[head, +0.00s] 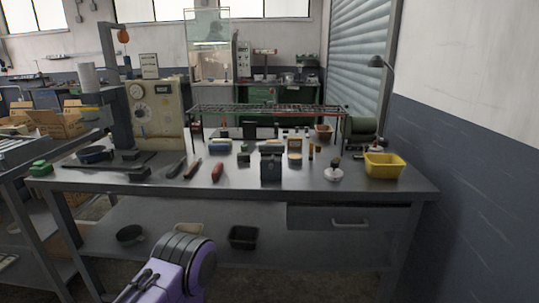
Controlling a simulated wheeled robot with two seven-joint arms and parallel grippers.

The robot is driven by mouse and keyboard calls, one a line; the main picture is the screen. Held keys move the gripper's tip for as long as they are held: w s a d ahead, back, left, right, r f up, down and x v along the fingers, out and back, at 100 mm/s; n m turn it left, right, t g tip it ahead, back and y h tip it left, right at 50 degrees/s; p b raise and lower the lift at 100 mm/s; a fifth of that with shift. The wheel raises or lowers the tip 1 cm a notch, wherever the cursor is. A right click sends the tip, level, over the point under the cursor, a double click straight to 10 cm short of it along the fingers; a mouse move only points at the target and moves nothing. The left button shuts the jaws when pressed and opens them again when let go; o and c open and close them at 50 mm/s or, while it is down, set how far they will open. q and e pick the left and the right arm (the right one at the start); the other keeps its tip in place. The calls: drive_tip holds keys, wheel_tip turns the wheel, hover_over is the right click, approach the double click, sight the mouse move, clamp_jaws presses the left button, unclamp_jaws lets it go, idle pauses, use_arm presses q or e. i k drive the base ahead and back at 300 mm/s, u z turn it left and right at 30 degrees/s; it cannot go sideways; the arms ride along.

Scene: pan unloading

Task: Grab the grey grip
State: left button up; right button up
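A dark grey, slim grip-like piece (176,167) lies on the grey workbench (330,205), left of two reddish-brown grips (193,168). It is small in view, and I cannot tell for certain that it is the grey grip. The second reddish grip (217,172) lies just right of the first. A purple and grey part of my own arm rises at the bottom, in front of the bench. Neither of my grippers shows, and nothing is seen touching the grips.
A dark grey block (271,168) stands at the bench's middle front. A yellow bin (384,165) sits at the right, and a beige machine (158,112) at the back left. A dark round pan (130,235) and a black bin (243,237) are on the lower shelf.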

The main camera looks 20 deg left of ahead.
sight(262, 147)
drive_tip(key=k, duration=1.1)
drive_tip(key=u, duration=0.65)
drive_tip(key=i, duration=1.65)
drive_tip(key=z, duration=0.5)
